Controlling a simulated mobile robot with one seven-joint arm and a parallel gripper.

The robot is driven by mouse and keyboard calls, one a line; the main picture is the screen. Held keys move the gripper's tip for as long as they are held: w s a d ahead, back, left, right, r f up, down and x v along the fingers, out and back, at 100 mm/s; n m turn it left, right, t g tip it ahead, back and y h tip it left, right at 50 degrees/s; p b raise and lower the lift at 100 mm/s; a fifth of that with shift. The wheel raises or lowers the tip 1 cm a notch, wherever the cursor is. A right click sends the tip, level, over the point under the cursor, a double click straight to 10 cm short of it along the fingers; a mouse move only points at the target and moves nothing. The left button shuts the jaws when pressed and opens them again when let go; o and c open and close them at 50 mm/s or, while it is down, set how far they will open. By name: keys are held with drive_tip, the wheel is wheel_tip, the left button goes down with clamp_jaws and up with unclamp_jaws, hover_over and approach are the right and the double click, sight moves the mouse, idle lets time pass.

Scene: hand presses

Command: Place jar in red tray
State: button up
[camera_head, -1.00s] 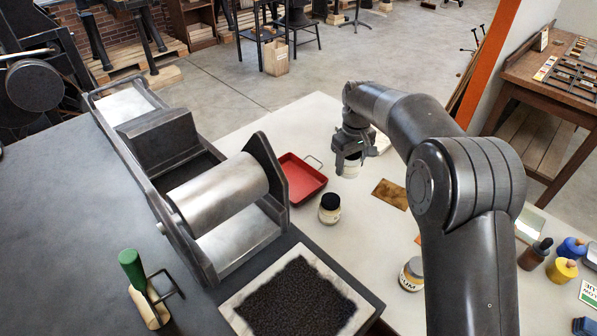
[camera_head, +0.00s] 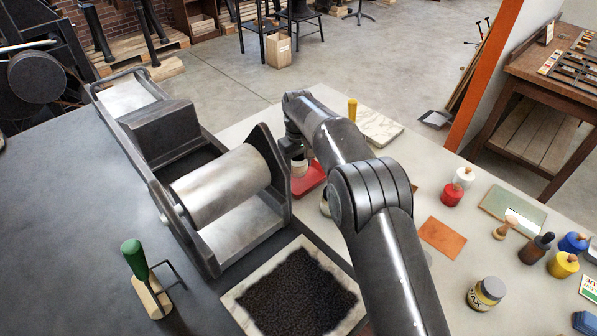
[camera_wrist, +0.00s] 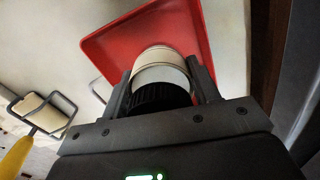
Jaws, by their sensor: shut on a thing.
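My gripper (camera_head: 297,156) is shut on a cream jar (camera_head: 299,169) at the red tray (camera_head: 314,181), which my arm partly hides in the head view. In the wrist view the jar (camera_wrist: 162,67) sits between the two fingers, its black ribbed lid toward my gripper (camera_wrist: 163,84) and its pale body toward the tray (camera_wrist: 115,50). The jar overlaps the tray's floor there. I cannot tell whether it touches the floor.
The hand press (camera_head: 221,187) stands close left of the tray. A yellow-handled roller (camera_wrist: 22,152) lies beyond the tray. A wax jar (camera_head: 486,294) and an orange sheet (camera_head: 442,238) lie to the right.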

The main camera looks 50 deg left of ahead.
sight(298, 172)
drive_tip(key=shift+f, duration=1.85)
drive_tip(key=shift+f, duration=0.1)
drive_tip(key=o, duration=1.2)
drive_tip(key=shift+f, duration=0.1)
drive_tip(key=shift+o, duration=0.2)
